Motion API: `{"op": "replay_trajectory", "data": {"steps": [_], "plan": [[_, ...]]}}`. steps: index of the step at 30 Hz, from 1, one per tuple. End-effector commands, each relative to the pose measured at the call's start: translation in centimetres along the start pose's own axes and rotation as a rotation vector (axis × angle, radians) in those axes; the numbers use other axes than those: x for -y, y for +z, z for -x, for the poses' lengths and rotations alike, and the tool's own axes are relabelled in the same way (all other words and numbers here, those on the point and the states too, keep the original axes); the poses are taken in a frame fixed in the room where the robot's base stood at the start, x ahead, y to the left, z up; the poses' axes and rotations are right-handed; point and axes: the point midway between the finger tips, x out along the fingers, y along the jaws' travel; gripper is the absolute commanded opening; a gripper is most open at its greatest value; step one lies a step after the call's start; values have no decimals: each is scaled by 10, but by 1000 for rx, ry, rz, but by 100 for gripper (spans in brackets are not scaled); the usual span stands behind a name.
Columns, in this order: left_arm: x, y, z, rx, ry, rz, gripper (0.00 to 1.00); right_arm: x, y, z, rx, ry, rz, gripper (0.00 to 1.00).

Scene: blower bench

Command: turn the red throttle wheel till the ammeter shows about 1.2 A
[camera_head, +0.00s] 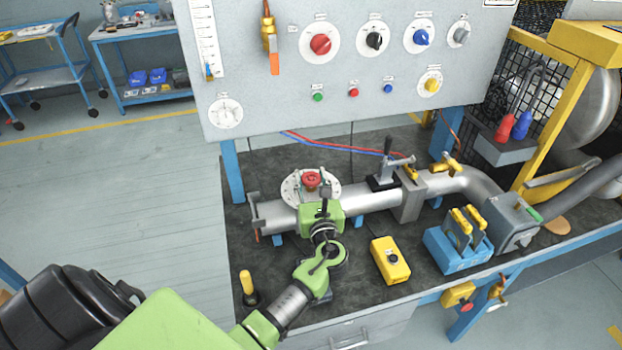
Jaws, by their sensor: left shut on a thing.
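The red throttle wheel (312,178) sits on a round white disc (293,190) on the pipe at the middle of the bench. My left gripper (320,192) reaches it from the front and is shut on it; the fingers partly hide the wheel and disc. A round white dial (225,113) is at the lower left of the grey panel. It may be the ammeter, but its label and reading are too small to tell. My right gripper is not in view.
The grey panel (270,90) with knobs and buttons stands behind the bench. A clamp with an upright lever (388,160) is right of the wheel. A yellow box (390,260), a blue holder (455,250) and a yellow-handled tool (246,283) stand on the dark bench top (350,295).

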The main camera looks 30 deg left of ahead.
Motion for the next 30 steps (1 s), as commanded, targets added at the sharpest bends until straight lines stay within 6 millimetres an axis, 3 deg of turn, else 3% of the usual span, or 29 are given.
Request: {"op": "replay_trajectory", "data": {"steps": [11, 30], "plan": [[2, -3, 0, -2, 177, 3, 16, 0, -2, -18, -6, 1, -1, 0], [0, -5, 0, -2, 674, 1, 16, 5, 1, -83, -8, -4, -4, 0]]}}
